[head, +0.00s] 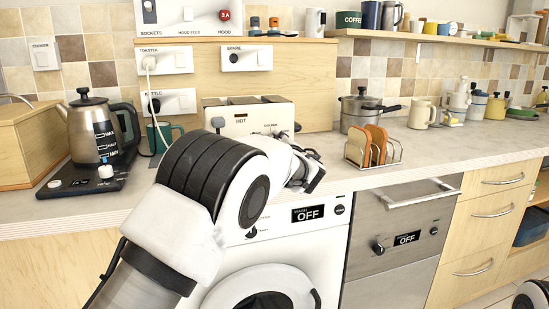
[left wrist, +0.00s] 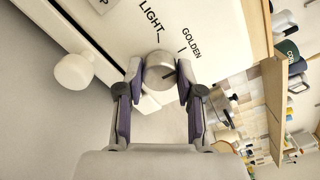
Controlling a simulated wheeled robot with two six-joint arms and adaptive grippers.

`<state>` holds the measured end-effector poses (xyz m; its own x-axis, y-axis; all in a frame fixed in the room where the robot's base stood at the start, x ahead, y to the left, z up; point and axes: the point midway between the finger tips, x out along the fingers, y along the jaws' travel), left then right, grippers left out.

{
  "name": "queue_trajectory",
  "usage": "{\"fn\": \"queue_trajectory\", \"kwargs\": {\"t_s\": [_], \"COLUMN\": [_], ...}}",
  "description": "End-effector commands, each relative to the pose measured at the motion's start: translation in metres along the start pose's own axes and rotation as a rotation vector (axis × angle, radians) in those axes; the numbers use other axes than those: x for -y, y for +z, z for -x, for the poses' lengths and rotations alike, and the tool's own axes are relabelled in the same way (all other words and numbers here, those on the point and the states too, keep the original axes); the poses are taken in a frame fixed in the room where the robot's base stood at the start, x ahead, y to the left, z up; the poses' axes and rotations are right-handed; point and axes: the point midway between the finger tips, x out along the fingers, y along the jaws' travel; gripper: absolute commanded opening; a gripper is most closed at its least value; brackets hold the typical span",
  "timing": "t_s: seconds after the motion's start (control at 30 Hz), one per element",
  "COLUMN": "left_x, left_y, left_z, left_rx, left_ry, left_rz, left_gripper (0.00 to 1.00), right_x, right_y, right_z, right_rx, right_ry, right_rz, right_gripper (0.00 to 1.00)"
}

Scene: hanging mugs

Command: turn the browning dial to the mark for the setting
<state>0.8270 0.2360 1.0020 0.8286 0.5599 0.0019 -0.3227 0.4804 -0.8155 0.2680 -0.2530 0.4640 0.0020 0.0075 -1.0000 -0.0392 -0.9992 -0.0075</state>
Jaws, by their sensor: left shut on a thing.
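A dark line shows on the dial's face, toward the right. My left gripper (left wrist: 158,82) is shut on the dial, one finger on each side. In the head view my left arm hides part of the toaster's front. My right gripper is not in view.
A toast rack (head: 372,162) with brown slices stands right of the toaster, near my left wrist. A steel pot (head: 357,112) is behind it. A kettle (head: 95,128) stands at left. A white round knob (left wrist: 74,71) shows beside the dial. The right counter front is clear.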

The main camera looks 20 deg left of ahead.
Motion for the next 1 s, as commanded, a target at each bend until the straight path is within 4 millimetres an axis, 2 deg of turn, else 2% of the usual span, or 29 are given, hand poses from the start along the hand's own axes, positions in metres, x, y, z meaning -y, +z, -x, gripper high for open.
{"fn": "queue_trajectory", "kwargs": {"t_s": [0.1, 0.53, 0.57, 0.6, 0.63, 1.0], "left_x": [-0.003, -0.001, -0.001, -0.001, -0.001, 0.006], "left_y": [-0.003, -0.002, -0.002, -0.002, -0.001, 0.004], "left_z": [0.000, 0.000, 0.000, 0.000, 0.000, 0.000], "left_rx": [-0.005, -0.004, -0.004, -0.004, -0.004, 0.000], "left_ry": [0.003, 0.002, 0.002, 0.002, 0.002, -0.001], "left_rz": [0.019, 0.028, 0.028, 0.028, 0.028, 0.032], "left_gripper": [0.02, 0.02, 0.43, 0.58, 0.62, 0.62], "right_x": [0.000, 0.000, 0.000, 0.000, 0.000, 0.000], "right_y": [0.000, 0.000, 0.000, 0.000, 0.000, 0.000], "right_z": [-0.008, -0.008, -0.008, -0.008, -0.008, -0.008], "right_rx": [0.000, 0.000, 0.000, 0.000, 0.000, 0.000], "right_ry": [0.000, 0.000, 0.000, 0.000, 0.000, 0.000], "right_rz": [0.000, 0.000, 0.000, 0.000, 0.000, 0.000], "right_gripper": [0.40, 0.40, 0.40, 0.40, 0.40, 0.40]}}
